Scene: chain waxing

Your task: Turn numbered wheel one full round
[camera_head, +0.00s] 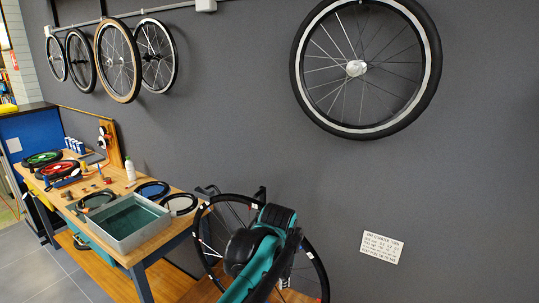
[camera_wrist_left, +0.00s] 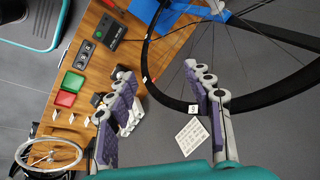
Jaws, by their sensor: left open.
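The numbered wheel (camera_head: 319,262) stands upright by the wall, a black rim with thin spokes and small pale tags. My left arm covers much of it in the head view. In the left wrist view the wheel's black rim (camera_wrist_left: 158,92) curves across the picture, with a white tag near the right finger. My left gripper (camera_wrist_left: 164,76) is open, one purple-padded finger on each side of a stretch of rim. I cannot tell whether either finger touches it. The fingertips are not clear in the head view. My right gripper is not in view.
A wooden workbench (camera_head: 120,183) on the left holds a grey tray (camera_head: 123,222), a white bottle (camera_head: 130,170) and small wheels. Several wheels hang on the wall, including a large one (camera_head: 434,62). A white sign (camera_head: 381,247) is on the wall at right.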

